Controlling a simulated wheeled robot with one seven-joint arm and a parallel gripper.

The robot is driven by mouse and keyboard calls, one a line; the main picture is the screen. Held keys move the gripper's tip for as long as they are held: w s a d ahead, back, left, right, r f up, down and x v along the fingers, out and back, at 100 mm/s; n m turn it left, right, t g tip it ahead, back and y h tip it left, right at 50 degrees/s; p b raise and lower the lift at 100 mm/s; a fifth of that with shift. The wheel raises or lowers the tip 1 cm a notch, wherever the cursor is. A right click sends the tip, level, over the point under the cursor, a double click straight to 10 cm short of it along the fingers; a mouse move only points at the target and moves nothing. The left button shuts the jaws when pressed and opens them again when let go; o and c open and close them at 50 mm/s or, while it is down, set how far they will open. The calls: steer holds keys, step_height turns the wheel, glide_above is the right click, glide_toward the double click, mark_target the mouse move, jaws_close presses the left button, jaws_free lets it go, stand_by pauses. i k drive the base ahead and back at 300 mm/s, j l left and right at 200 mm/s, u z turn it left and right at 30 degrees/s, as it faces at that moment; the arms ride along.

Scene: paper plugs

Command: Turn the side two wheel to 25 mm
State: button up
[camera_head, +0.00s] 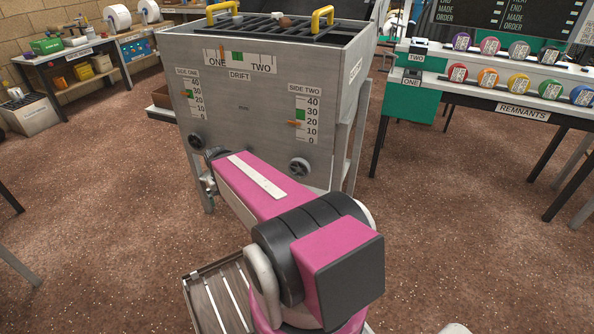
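The side two wheel (299,167), a dark round knob with a pale hub, is low on the right of the grey metal machine's front (250,110). Above it, the side two scale (306,116) runs from 0 to 40. Its orange pointer (294,123) is close to the 20 mark, just below the green band. My pink arm reaches up and left, and its far end is low by the machine's left front, apart from the side two wheel. Small grey parts (207,182) show there, mostly hidden behind my arm link; I cannot make out the fingers.
The side one wheel (196,141) and side one scale (194,98) are on the machine's left; that pointer is near the green band. The drift scale (240,58) has its orange marker left of green. A remnants rack (522,112) stands right. Floor (450,210) is clear right of my arm.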

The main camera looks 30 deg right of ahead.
mark_target(299, 168)
steer(key=k+l, duration=0.2)
steer(key=l, duration=0.15)
steer(key=k+l, duration=0.2)
steer(key=l, duration=0.2)
steer(key=k+l, duration=0.2)
steer(key=l, duration=0.15)
steer(key=k+l, duration=0.2)
steer(key=l, duration=0.15)
